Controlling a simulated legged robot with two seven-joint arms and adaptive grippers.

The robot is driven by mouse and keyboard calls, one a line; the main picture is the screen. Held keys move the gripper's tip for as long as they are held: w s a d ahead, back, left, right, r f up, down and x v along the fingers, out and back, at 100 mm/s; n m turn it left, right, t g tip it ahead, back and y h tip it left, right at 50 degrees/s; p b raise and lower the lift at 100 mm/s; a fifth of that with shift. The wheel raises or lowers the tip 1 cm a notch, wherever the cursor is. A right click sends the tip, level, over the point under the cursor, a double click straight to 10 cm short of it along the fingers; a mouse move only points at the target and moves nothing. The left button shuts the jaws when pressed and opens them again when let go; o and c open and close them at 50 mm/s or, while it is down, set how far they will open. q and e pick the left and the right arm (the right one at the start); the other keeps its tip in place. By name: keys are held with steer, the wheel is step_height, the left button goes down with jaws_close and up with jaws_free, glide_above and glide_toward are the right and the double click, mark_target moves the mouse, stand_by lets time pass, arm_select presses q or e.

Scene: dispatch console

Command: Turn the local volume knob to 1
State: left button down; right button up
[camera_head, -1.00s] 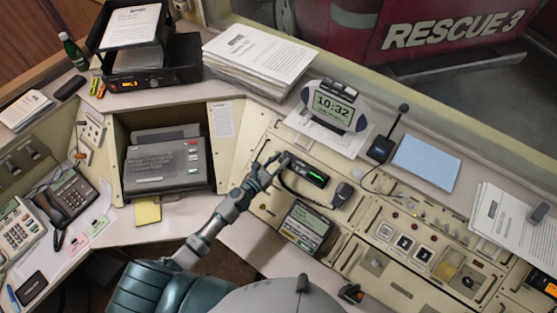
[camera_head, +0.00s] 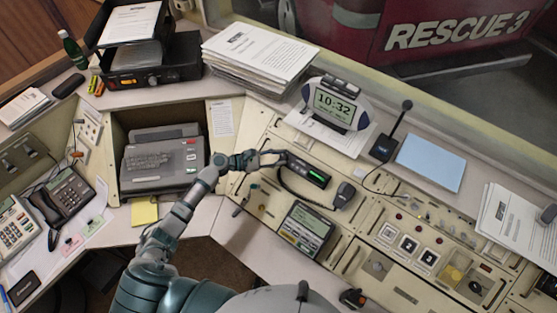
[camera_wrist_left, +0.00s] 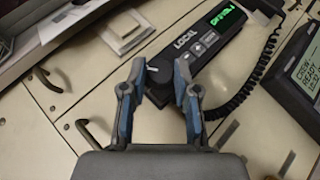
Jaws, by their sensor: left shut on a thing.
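The local radio unit (camera_head: 308,170) is a black box with a lit green display, set in the sloped console. In the left wrist view its body (camera_wrist_left: 208,45) carries the label LOCAL. The dark volume knob (camera_wrist_left: 158,72) is at its near end, with a pale pointer mark. My left gripper (camera_head: 283,157) reaches it from the left. In the left wrist view my left gripper (camera_wrist_left: 159,68) has a finger on each side of the knob and is shut on it. The knob's scale numbers cannot be read. My right gripper is not in view.
A coiled cord runs from the radio to a hand microphone (camera_head: 344,194). A tilted screen (camera_head: 306,228) stands just below the radio. A football-shaped clock (camera_head: 336,105) and a desk microphone (camera_head: 384,146) stand behind. Drawer handles protrude from the console near the gripper.

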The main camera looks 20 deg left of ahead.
arm_select(q)
steer(key=shift+s+f+m+g, duration=0.1)
steer(key=shift+f+m+g, duration=0.25)
steer(key=shift+m+g, duration=0.25)
steer(key=c, duration=0.9)
jaws_free()
steer(key=shift+o, duration=0.2)
steer(key=shift+a+r, duration=0.1)
steer(key=shift+w+r, duration=0.1)
steer(key=shift+w, duration=0.1)
steer(key=v, duration=1.2)
steer(key=shift+a+f, duration=0.2)
steer(key=shift+f, duration=0.1)
steer(key=shift+d, duration=0.1)
